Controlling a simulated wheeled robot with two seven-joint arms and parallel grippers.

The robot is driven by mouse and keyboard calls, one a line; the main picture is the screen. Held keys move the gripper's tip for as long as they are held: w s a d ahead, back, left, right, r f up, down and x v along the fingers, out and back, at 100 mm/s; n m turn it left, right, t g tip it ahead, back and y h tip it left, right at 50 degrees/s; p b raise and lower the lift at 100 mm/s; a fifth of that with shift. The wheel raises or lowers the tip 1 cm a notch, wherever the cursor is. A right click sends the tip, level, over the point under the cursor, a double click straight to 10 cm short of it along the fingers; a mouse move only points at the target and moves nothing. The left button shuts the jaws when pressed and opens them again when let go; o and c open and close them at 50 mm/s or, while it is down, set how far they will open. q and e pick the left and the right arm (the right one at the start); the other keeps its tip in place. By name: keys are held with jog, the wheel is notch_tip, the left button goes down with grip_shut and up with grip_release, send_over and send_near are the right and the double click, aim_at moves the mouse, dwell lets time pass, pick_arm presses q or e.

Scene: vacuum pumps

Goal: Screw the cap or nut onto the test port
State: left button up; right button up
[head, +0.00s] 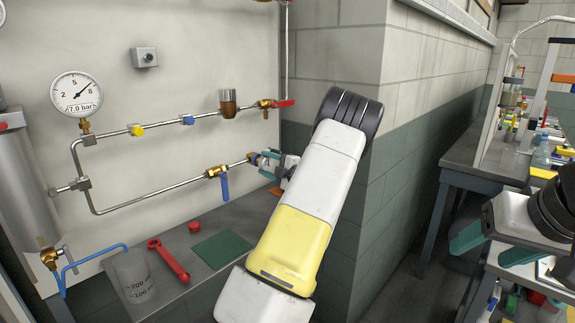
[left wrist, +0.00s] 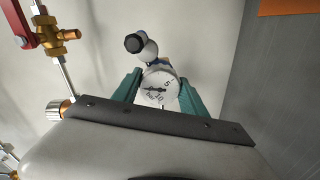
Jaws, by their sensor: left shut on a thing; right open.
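Contact with the brass fitting is unclear. A small red cap-like piece (head: 194,227) lies on the bench. My right gripper (head: 484,248) is open at the far right.
The wall panel carries a large gauge (head: 77,94), a blue-handled valve (head: 218,175) and a red-handled valve (head: 272,103). A red wrench (head: 168,259), a green mat (head: 222,249) and a clear beaker (head: 133,277) are on the bench. A wall corner (head: 375,160) stands right of my left arm.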

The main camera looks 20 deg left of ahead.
pick_arm(q)
jog(key=m, duration=0.7)
jog(key=o, duration=1.6)
jog(key=shift+o, duration=0.2)
